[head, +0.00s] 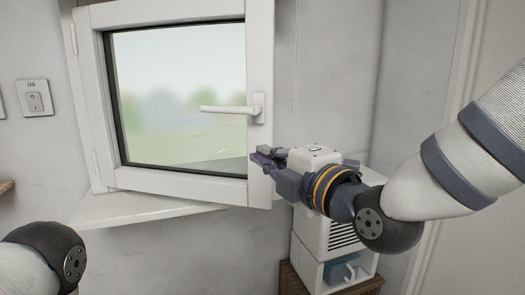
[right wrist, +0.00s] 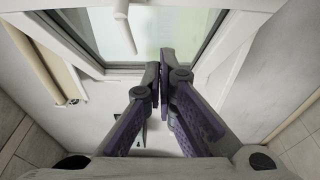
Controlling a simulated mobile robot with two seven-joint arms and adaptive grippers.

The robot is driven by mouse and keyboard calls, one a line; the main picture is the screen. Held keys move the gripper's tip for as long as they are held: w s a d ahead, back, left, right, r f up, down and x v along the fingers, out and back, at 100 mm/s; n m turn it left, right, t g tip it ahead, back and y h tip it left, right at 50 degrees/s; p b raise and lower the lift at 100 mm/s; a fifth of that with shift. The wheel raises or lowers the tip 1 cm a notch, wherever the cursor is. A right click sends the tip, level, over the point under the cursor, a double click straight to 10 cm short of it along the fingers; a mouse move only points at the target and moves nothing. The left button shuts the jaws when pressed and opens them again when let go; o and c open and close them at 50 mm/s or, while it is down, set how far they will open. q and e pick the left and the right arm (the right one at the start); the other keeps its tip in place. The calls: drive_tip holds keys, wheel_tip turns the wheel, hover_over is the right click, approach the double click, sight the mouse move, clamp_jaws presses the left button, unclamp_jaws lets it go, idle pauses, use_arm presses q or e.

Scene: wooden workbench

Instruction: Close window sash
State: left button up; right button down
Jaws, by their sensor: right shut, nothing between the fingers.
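The white window sash (head: 180,188) with its glass pane stands swung open into the room, with its hinges on the left. Its white handle (head: 232,109) sits on the right stile, with the lever pointing left; the handle also shows in the right wrist view (right wrist: 122,22). My right gripper (head: 262,157) is shut and empty at the lower right edge of the sash, below the handle. In the right wrist view its fingertips (right wrist: 164,76) are together in front of the sash. I cannot tell whether they touch it. My left gripper is out of view.
A white sill (head: 140,212) lies below the sash. A white appliance (head: 313,235) with a vent and a blue-tinted compartment stands on a brown wooden support under my right gripper. A switch (head: 34,99) is on the left wall. Part of my left arm shows at lower left.

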drive_tip(key=x, duration=0.4)
drive_tip(key=w+d+f+b+x, duration=0.1)
drive_tip(key=x, duration=0.3)
drive_tip(key=d+x, duration=0.1)
drive_tip(key=x, duration=0.3)
drive_tip(key=shift+w+f+b, duration=0.15)
drive_tip(key=shift+w+b, duration=0.15)
drive_tip(key=shift+w, duration=0.05)
drive_tip(key=shift+w+d, duration=0.1)
drive_tip(key=shift+w, duration=0.15)
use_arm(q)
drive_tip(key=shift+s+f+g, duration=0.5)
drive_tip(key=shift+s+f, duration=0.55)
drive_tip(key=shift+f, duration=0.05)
use_arm(e)
drive_tip(key=shift+r, duration=0.25)
drive_tip(key=shift+w, duration=0.1)
